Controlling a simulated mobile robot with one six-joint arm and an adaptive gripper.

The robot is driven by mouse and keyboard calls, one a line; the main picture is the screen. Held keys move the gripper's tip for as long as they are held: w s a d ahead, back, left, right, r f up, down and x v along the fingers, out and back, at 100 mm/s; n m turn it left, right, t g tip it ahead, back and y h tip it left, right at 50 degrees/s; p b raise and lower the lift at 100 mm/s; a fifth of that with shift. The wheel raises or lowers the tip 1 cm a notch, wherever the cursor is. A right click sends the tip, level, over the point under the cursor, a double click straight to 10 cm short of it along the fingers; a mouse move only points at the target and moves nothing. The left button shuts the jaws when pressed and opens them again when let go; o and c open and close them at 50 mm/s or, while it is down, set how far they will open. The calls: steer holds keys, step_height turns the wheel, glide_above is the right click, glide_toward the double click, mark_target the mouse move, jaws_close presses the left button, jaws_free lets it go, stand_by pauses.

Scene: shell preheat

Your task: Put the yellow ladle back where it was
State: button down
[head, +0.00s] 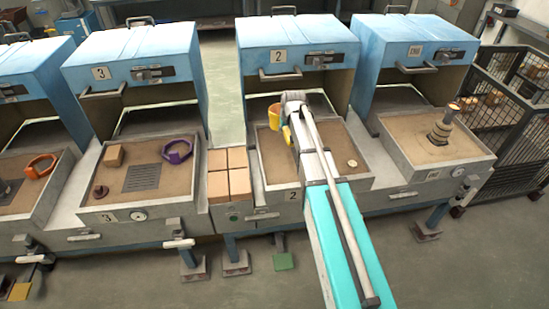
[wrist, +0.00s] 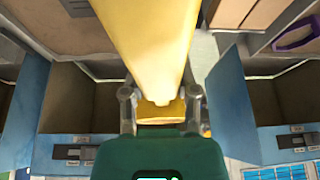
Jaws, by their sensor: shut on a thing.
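My gripper (head: 284,126) is over the left part of the sand tray with the number 2, in front of the open blue hood. It is shut on the yellow ladle. In the head view the ladle's yellow-orange cup (head: 274,117) shows just left of my gripper, and its height above the sand is hard to tell. In the wrist view the yellow ladle (wrist: 150,45) runs from the top edge down between the two fingers of my gripper (wrist: 160,108). The fingers press on it from both sides. My arm hides part of tray 2.
Tray 2 (head: 268,185) holds a small pale disc (head: 352,163) at the right. Tan blocks (head: 228,185) stand left of it. A wire cage (head: 515,100) is far right.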

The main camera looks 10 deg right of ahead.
steer(key=s+d+f+b, duration=0.4)
steer(key=s+f+b, duration=0.2)
steer(key=f, duration=0.1)
steer(key=shift+s+f+m, duration=0.3)
steer(key=shift+s+f, duration=0.05)
steer(key=shift+s, duration=0.05)
steer(key=shift+w, duration=0.1)
steer(key=w+a+f+b, duration=0.4)
steer(key=w+f+b, duration=0.5)
steer(key=w, duration=0.3)
steer(key=shift+a, duration=0.25)
steer(key=shift+w, duration=0.15)
